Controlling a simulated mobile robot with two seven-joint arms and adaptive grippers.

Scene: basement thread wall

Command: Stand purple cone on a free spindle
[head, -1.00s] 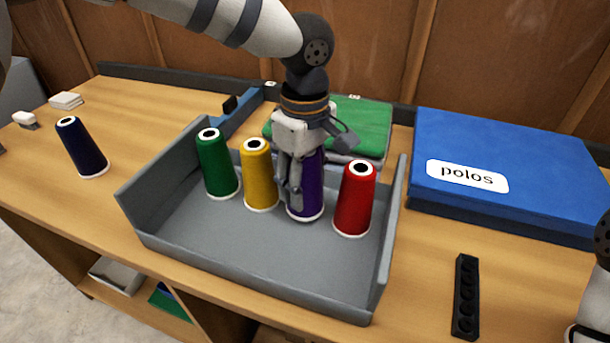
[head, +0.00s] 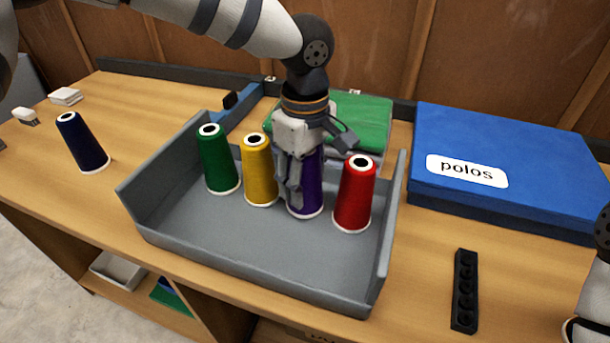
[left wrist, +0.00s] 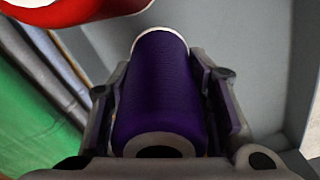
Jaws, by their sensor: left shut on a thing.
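The purple cone (head: 310,190) stands in the grey tray (head: 240,250), in a row with other cones. My left gripper (head: 290,190) comes down from above and is shut on it. In the left wrist view the purple cone (left wrist: 165,85) lies between the two fingers (left wrist: 170,100), its small end nearest the camera. In the head view its upper part is partly hidden by the gripper. I cannot tell whether its base touches the tray floor. My right gripper is not in view. No spindle can be made out.
A green cone (head: 217,160), a yellow cone (head: 259,170) and a red cone (head: 356,195) flank it in the tray. A dark blue cone (head: 83,143) stands on the table at left. A blue box (head: 510,150) marked "polos" and a black holed strip (head: 464,290) are at right.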

